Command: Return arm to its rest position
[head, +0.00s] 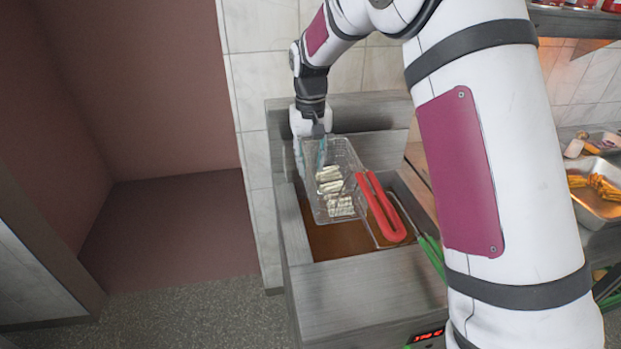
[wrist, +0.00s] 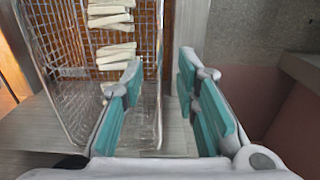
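In the head view my gripper (head: 312,155) is at the far left end of a wire fry basket (head: 322,212), pointing down. Pale fries (head: 329,180) lie in the basket. My arm reaches across the right half of the head view and hides part of the fryer.
The basket is over the fryer (head: 340,297), above brown oil. A tiled wall stands behind. A metal tray (head: 597,207) of cooked fries is at the far right. The floor (head: 190,315) at left is clear.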

